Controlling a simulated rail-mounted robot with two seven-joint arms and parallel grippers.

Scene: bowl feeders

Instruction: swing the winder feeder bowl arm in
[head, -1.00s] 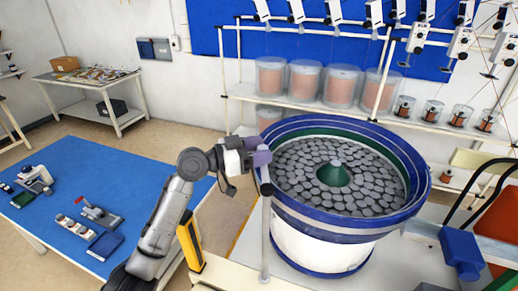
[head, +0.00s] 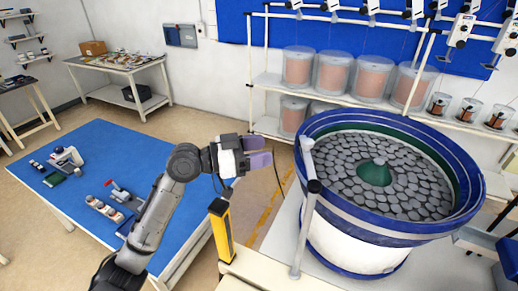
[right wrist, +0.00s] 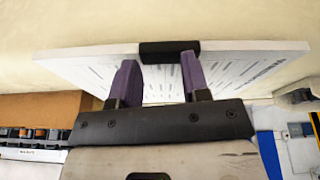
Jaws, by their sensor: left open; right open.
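The blue-rimmed feeder bowl (head: 345,222), full of grey discs around a green cone, stands on the right in the head view. A grey post (head: 301,236) with a black collar (head: 314,186) rises at its left side. From the collar a short light-grey arm (head: 309,163) reaches to the bowl's left rim; whether it overhangs the rim I cannot tell. My left gripper (head: 268,152), with purple fingers, is open and empty, left of the arm with a gap. My right gripper (right wrist: 158,65) is open in the right wrist view, before a white panel (right wrist: 90,65) with a black clip-like part (right wrist: 170,50).
A yellow upright block (head: 221,230) stands below my left gripper. A blue-topped table (head: 95,150) with small devices is at left. A shelf with copper-coloured spools (head: 345,74) stands behind the bowl. A grey-white surface (head: 262,268) lies around the post's base.

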